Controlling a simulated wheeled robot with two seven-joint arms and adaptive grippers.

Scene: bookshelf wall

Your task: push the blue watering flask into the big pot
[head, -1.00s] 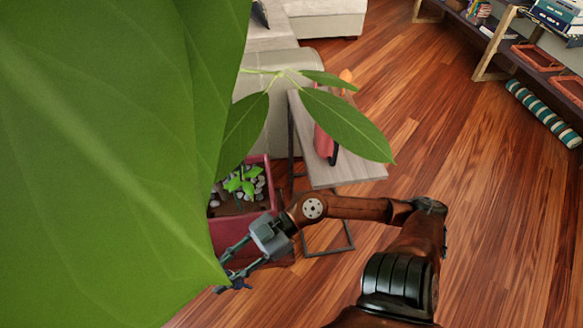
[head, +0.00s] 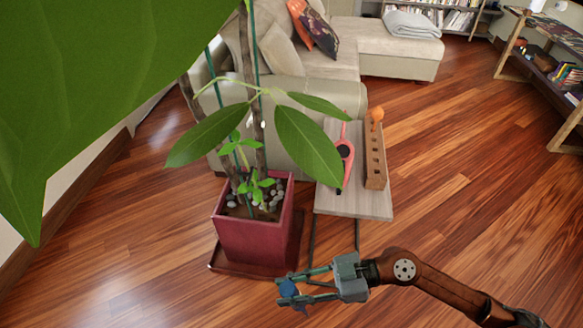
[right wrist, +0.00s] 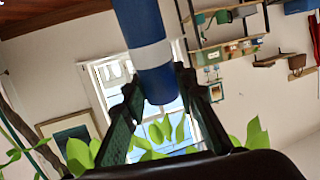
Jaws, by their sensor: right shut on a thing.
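The big pot (head: 248,243) is a dark red square planter in the head view, holding soil, pebbles and a tall plant. My right gripper (head: 290,289) is in front of the pot and to its right, apart from it in the picture. It is shut on the blue watering flask (head: 289,287), which shows only as a small blue patch in the head view. In the right wrist view the flask (right wrist: 142,35) is a blue cylinder with a white band, between the two fingers (right wrist: 155,85). Its far end is cut off. My left gripper is not in view.
A small wooden table (head: 355,203) stands right of the pot with a pink-red object (head: 344,160) and a wooden block with holes (head: 375,160). A large leaf (head: 90,80) hides the upper left. A sofa (head: 320,90) stands behind. The floor at right is open.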

